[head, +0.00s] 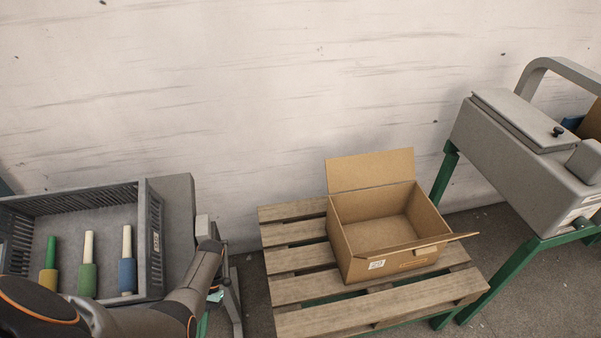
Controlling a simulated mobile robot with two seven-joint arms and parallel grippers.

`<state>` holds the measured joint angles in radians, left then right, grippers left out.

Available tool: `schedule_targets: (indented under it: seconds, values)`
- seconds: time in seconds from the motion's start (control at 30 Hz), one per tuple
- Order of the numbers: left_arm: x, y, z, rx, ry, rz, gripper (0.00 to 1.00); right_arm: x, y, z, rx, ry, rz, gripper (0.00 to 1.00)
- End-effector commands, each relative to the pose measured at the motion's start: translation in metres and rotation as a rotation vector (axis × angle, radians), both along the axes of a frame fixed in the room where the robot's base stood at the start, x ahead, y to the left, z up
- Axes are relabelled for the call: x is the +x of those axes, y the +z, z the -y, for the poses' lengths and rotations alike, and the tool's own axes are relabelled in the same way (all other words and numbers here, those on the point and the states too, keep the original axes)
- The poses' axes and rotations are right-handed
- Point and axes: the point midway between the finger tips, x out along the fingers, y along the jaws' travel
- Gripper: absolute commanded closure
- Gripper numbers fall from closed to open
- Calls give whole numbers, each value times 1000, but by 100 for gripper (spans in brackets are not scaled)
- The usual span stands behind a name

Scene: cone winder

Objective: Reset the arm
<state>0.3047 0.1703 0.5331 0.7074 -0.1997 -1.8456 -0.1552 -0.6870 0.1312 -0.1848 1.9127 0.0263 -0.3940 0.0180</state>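My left arm (195,285) comes in from the lower left and bends upward in front of the grey crate's right side. Its gripper cannot be made out clearly; small dark parts show just right of the arm's bend, and I cannot tell whether they belong to it. No held object is visible. My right arm and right gripper are out of view.
A grey crate (151,240) at left holds cones with yellow (48,279), green (87,280) and blue (127,275) yarn. An open, empty-looking cardboard box (365,240) stands on a wooden pallet (290,290). A grey machine (510,150) on green legs stands at right.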

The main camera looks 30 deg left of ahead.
Motion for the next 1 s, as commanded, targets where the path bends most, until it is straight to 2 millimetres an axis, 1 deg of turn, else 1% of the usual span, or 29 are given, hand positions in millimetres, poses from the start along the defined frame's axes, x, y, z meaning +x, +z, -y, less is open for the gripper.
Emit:
schedule_targets:
  seconds: [0.03,0.1,0.23,0.33,0.47,0.57,0.67,0.7,0.9,1.0]
  values:
    - [0,-1,-9,42,-18,29,100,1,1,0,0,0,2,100]
    - [2,0,-19,96,-46,71,100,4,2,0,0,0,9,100]
    - [8,4,-34,193,-115,173,100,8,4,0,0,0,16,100]
    - [16,13,-36,254,-180,268,100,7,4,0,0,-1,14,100]
    - [28,27,-27,303,-268,399,100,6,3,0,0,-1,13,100]
    - [36,42,-10,316,-332,508,100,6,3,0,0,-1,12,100]
    - [42,61,15,310,-393,621,100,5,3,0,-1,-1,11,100]
    - [44,69,26,301,-414,668,100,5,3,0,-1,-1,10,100]
    - [44,112,82,235,-483,868,100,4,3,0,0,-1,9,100]
    - [43,130,103,203,-497,939,100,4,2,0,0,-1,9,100]
